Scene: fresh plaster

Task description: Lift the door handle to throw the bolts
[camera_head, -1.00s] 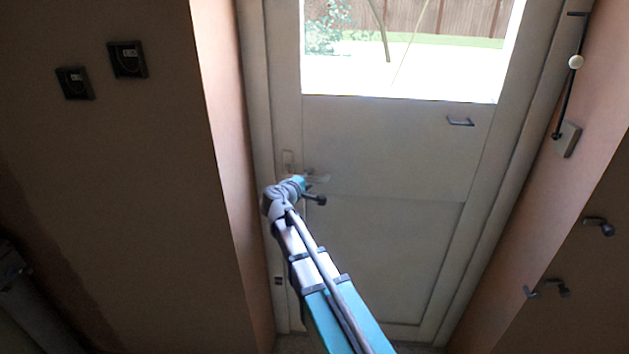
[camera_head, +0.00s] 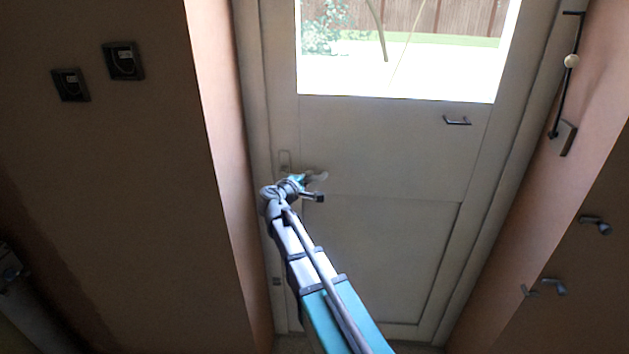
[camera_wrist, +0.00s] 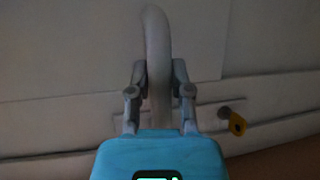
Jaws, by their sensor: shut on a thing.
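The light grey door handle (camera_wrist: 156,40) shows in the wrist view as a curved bar running up the picture between the two fingers. My gripper (camera_wrist: 160,80) is shut on it, one finger on each side. In the head view the handle (camera_head: 318,176) sits at the left side of the white door (camera_head: 385,150), and my gripper (camera_head: 298,181) is at it, partly hidden by my wrist. The door looks closed in its frame. The bolts are not visible.
In the wrist view a lock cylinder with a yellow key (camera_wrist: 237,123) is beside the gripper. A small dark pull (camera_head: 457,120) is on the door's right. A dark rod (camera_head: 565,85) stands at the right frame. Two square dark fittings (camera_head: 124,60) are on the left wall.

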